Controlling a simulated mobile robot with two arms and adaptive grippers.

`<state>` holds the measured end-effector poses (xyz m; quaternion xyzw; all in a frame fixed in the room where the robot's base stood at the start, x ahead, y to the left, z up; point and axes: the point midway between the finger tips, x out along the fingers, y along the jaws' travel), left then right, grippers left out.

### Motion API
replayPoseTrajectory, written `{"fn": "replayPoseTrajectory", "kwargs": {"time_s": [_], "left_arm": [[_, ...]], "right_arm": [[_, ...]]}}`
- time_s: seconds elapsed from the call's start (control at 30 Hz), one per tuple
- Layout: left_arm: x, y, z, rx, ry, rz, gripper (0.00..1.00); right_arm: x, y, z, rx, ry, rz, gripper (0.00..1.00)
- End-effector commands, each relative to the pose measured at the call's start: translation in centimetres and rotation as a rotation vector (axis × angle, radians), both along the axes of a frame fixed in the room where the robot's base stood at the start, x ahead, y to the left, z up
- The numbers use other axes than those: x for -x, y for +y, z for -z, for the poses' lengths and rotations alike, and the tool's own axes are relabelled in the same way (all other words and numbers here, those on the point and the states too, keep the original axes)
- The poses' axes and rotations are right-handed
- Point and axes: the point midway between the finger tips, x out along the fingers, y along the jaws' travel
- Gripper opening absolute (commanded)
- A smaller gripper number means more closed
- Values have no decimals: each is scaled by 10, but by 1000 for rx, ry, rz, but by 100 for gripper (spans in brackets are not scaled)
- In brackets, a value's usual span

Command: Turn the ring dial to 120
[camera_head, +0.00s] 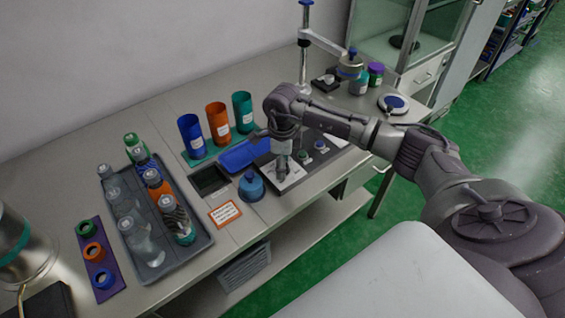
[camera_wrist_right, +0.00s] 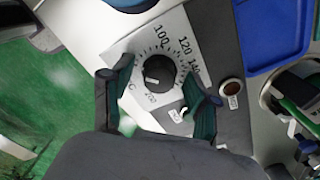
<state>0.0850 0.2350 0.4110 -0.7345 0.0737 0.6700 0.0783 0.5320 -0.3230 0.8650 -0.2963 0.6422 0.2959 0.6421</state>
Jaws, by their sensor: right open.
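The dial (camera_wrist_right: 161,71) is a dark round knob on a white scale plate (camera_wrist_right: 138,45) in the right wrist view. The scale shows 100, 120, 140 and 200, with 120 at the knob's upper right. A short white mark on the knob points left, away from 120. My right gripper (camera_wrist_right: 160,80) is open, with one finger on each side of the knob; I cannot tell whether they touch it. In the head view my right gripper (camera_head: 283,167) points down over the panel (camera_head: 295,180) and hides the knob. My left gripper is not in view.
A blue-topped container (camera_head: 251,187) stands left of the panel, close to my right gripper. A blue tray (camera_head: 244,154), tall cups (camera_head: 218,125) and a grey tray of bottles (camera_head: 200,240) are further left. Two small buttons (camera_head: 311,150) sit right of the gripper.

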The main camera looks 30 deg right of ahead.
Motion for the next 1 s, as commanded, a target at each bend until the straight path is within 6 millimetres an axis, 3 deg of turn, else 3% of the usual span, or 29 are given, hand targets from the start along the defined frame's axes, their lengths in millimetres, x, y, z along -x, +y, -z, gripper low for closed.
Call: {"fn": "replayPoseTrajectory", "kwargs": {"time_s": [0.07,0.4,0.77,1.0], "left_arm": [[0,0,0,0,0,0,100],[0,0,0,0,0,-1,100],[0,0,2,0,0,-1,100],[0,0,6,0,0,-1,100]], "right_arm": [[0,0,0,0,0,0,56],[0,0,-1,0,0,0,0],[0,0,-1,-1,-1,59,0],[-1,-1,-1,0,-2,218,0]]}}
